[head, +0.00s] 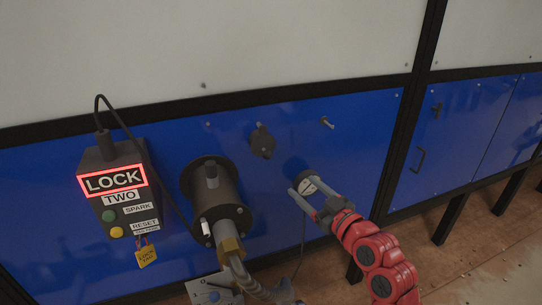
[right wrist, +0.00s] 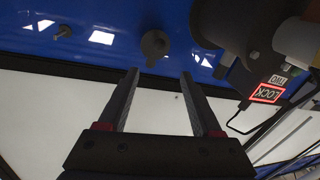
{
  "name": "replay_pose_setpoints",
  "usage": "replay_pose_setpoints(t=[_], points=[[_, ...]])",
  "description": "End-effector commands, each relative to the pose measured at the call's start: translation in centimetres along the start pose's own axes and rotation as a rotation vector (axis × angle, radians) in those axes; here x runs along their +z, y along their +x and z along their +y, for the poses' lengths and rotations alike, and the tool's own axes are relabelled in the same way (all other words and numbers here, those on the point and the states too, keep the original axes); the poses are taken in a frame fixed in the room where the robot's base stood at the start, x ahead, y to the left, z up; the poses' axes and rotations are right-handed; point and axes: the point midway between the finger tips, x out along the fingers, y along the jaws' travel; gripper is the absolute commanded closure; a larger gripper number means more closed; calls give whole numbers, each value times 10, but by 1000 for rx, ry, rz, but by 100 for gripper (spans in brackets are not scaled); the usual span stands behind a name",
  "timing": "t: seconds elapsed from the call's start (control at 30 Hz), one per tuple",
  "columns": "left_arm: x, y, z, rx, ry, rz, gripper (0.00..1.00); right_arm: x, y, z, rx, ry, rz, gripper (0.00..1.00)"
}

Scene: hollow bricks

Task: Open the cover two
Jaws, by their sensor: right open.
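A dark round cap with a small tab (head: 262,141), which looks like a cover, sits on the blue panel right of the thick black cylinder; it appears closed. It also shows in the right wrist view (right wrist: 155,45), beyond and between my fingers. My right gripper (head: 302,185) is open and empty, below and right of that cap, apart from it. Its fingers overlap a round dark-and-pale fitting (head: 307,177) on the panel; I cannot tell whether they touch. The black lock box (head: 122,190) reads LOCK, lit red, and TWO. My left gripper is not in view.
The black cylinder (head: 213,196) sticks out of the panel, with a brass fitting (head: 231,249) and hose below. A small peg (head: 327,122) juts out at upper right. A cable loops from the lock box. The blue panel (head: 360,150) right of the peg is clear.

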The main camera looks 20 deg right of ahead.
Motion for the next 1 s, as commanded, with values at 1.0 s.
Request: replay_pose_setpoints(t=[1.0], points=[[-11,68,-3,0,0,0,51,-2,167,1,2,3,2,34]])
